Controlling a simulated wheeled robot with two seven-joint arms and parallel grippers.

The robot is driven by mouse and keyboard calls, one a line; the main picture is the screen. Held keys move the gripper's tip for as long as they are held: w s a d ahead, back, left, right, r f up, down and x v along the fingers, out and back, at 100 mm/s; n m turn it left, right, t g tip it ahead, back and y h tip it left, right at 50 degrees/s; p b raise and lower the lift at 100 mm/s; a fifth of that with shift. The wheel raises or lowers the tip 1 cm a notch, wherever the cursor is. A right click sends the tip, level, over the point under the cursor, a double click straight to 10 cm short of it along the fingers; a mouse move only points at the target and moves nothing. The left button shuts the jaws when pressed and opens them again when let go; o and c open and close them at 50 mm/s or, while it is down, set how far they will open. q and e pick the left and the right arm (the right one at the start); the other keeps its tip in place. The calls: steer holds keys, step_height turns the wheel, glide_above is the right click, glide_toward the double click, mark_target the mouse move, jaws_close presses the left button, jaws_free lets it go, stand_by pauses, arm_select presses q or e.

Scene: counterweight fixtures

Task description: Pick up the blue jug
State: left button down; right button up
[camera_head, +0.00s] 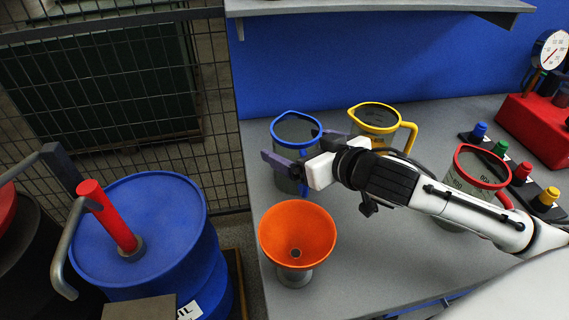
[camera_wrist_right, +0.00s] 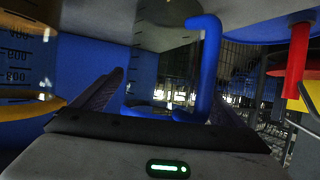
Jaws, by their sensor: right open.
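The blue jug (camera_head: 293,125), grey with a blue rim, stands upright on the grey bench near its left end. Its lower body is partly hidden by my right gripper. My right gripper (camera_head: 299,154) is open, with its dark fingers spread across the near side of the jug. In the right wrist view, the jug's blue handle (camera_wrist_right: 208,65) shows close ahead, near the right finger. Whether the fingers touch the jug cannot be told. My left gripper is not in view.
A yellow jug (camera_head: 376,116) stands just right of the blue one, and a red-rimmed jug (camera_head: 483,166) farther right. An orange funnel (camera_head: 298,232) stands in front. A blue drum (camera_head: 140,225) with a red pump is at left. A shelf (camera_head: 380,7) overhangs the back.

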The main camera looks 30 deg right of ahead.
steer(key=shift+s+r, duration=0.2)
steer(key=shift+s, duration=0.05)
steer(key=shift+c, duration=0.5)
steer(key=c, duration=1.1)
steer(key=shift+r, duration=0.1)
